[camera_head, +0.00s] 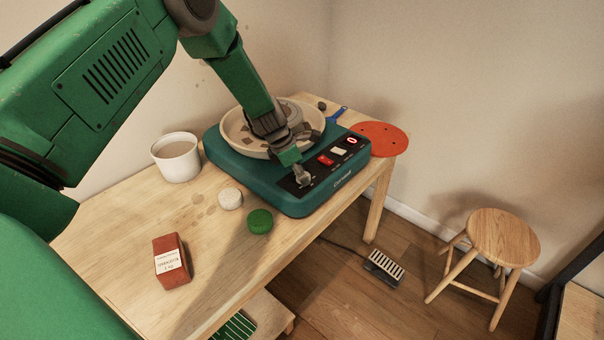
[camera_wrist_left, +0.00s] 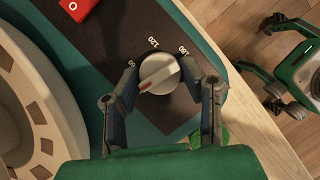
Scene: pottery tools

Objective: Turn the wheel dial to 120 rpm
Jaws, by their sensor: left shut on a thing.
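The teal pottery wheel (camera_head: 305,207) stands on the wooden table, with a dark control panel on its front. The round silver dial (camera_head: 301,176) is at the panel's near-left end. In the left wrist view the dial (camera_wrist_left: 158,70) has a red mark at the lower left of its face, away from the 120 label (camera_wrist_left: 153,43) above it. My left gripper (camera_head: 298,172) reaches down over the panel, its fingers (camera_wrist_left: 158,84) shut on the dial's two sides. My right gripper (camera_wrist_left: 254,45) appears at the right of the wrist view, fingers apart, over the floor.
A red switch (camera_head: 326,160) is beside the dial. A white cup (camera_head: 177,157), a pale round piece (camera_head: 230,198), a green round piece (camera_head: 260,221) and a red-brown block (camera_head: 170,261) stand left of the wheel. A stool (camera_head: 502,234) and foot pedal (camera_head: 384,267) are on the floor.

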